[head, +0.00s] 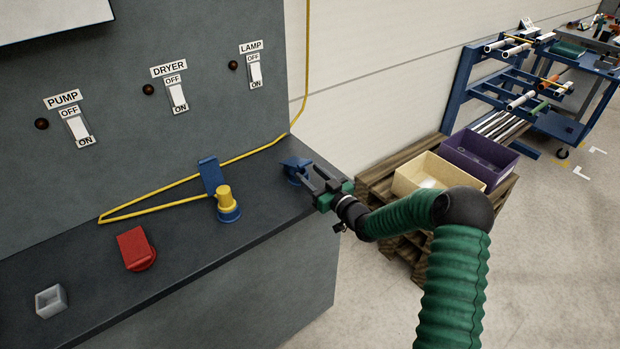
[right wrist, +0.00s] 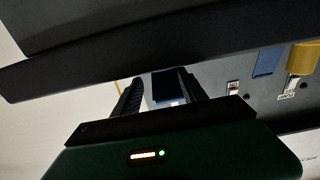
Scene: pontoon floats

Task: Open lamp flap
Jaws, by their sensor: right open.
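The lamp switch (head: 254,70) is a white rocker under the LAMP label, at the right of the grey panel. Below it, a blue flap (head: 295,168) sits on a round socket near the right end of the ledge. My right gripper (head: 311,176) is open, with its fingers close to this flap. In the right wrist view a blue piece (right wrist: 166,85) shows between the open fingers (right wrist: 160,84). I cannot tell whether the fingers touch it, and the gripper partly hides it. My left gripper is not in view.
A blue socket (head: 229,214) with its flap (head: 210,177) raised holds a yellow plug (head: 225,195). A red flap (head: 133,248) and a grey square cup (head: 51,300) lie further left. A yellow cable (head: 160,205) crosses the ledge. Crates on a pallet (head: 375,180) stand right.

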